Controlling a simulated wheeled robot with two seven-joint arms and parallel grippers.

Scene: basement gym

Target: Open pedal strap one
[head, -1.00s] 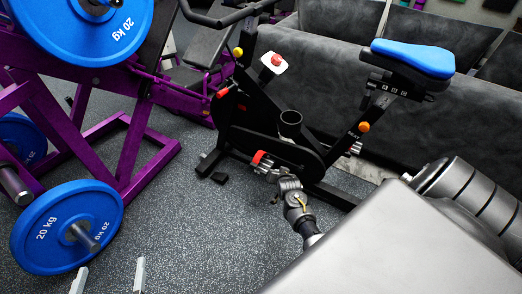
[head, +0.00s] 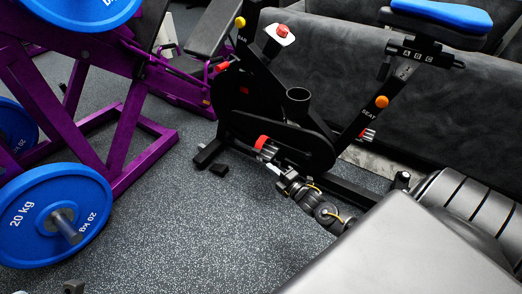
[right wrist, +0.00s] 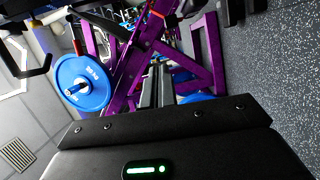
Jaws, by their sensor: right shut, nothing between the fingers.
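The exercise bike (head: 270,120) stands in the middle of the head view. A small dark piece, likely my left gripper (head: 73,287), shows at the bottom edge.
A purple weight machine (head: 125,150) with blue plates (head: 55,215) stands at the left. A dark grey sofa (head: 430,110) is behind the bike. The speckled floor (head: 190,235) in front of the bike is clear.

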